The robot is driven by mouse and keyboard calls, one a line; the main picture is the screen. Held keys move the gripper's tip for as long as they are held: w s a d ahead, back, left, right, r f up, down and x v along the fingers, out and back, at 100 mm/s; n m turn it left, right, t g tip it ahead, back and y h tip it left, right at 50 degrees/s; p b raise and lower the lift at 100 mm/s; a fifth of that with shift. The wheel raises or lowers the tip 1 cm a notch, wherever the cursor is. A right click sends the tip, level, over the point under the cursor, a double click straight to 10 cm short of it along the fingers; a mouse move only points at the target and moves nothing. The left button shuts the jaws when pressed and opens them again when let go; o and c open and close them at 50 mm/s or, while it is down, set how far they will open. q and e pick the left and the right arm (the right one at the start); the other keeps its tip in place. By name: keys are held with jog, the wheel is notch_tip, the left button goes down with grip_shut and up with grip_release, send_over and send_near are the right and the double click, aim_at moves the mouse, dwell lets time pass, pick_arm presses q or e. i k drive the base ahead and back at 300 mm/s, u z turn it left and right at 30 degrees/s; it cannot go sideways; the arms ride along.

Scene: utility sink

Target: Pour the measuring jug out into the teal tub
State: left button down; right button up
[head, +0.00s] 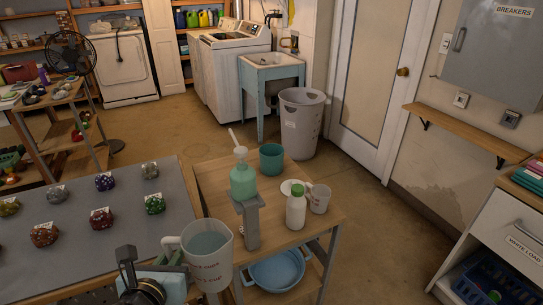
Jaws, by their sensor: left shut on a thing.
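The measuring jug (209,261), pale and translucent with dark markings, is held upright at the lower middle of the head view. A blue-grey surface shows inside it. My left gripper (177,266) is shut on the jug at its left, handle side; the fingertips are partly hidden. The teal tub (271,160) stands upright on the wooden table, behind and to the right of the jug and apart from it. The tub's inside bottom is hidden. My right gripper is not in view.
A green pump bottle (243,181) and a grey post (251,222) stand between jug and tub. A blue basin (277,271) is below the wooden tabletop.

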aim_at(272, 155)
jog(key=k, duration=0.35)
jog(key=z, duration=1.4)
jog(key=i, duration=2.85)
jog(key=u, duration=1.6)
